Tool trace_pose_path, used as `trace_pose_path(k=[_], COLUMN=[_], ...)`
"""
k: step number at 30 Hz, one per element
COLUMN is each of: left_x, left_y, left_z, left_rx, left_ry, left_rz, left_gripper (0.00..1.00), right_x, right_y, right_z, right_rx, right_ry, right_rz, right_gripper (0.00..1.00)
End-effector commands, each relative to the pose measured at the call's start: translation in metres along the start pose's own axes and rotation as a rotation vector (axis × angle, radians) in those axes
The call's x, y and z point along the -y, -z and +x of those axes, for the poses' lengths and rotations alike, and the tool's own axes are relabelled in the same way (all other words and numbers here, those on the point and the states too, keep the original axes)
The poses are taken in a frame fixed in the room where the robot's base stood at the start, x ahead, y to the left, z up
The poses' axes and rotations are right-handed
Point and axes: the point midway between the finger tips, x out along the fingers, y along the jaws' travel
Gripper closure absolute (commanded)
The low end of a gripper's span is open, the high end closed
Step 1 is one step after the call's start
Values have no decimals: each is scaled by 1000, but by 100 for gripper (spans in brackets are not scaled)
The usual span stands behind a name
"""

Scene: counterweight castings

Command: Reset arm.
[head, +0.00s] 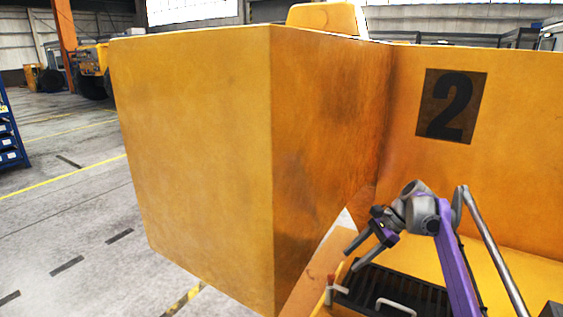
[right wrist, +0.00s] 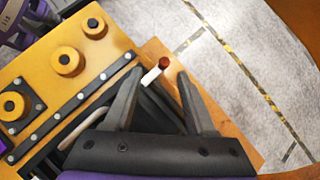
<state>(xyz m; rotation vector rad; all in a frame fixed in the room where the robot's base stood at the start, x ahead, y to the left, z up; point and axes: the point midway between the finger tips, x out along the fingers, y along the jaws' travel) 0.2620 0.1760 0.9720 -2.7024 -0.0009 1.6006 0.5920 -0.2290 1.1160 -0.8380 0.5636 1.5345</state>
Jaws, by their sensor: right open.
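My right gripper (head: 350,260) is open and empty, above the dark grated panel at the lower right of the head view. In the right wrist view its two dark fingers (right wrist: 158,73) are spread apart. A small white lever with a red tip (right wrist: 165,62) shows between the fingertips in that view; I cannot tell how far below them it is. The lever also shows in the head view (head: 330,281), below and left of the fingers. My left gripper is not in view.
A large yellow casting (head: 195,150) fills the left and middle. A yellow wall with a dark "2" plate (head: 451,106) stands at right. Yellow round knobs (right wrist: 68,61) sit beside the lever. A pale handle (head: 395,306) lies on the dark grate (head: 375,285). Grey floor is open at left.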

Motion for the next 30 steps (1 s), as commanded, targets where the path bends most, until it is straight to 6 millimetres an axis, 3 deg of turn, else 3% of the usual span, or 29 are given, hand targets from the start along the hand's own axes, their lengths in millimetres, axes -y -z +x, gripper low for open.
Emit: trace_pose_path(k=[1,6,13,19,24,30], left_x=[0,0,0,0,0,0], left_y=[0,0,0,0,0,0], left_z=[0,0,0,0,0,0], left_rx=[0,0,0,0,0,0], left_ry=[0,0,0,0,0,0], left_rz=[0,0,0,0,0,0], left_gripper=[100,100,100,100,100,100], right_x=[-10,-48,-121,-197,-263,-316], right_y=[-13,-37,-55,-54,-40,-21], right_z=[3,15,40,70,102,133], right_rx=[-39,-188,-390,-564,-707,-831], right_ry=[3,9,-16,-66,-127,-195], right_rz=[-59,-282,-606,-903,-1158,-1385], right_gripper=[44,44,44,44,44,44])
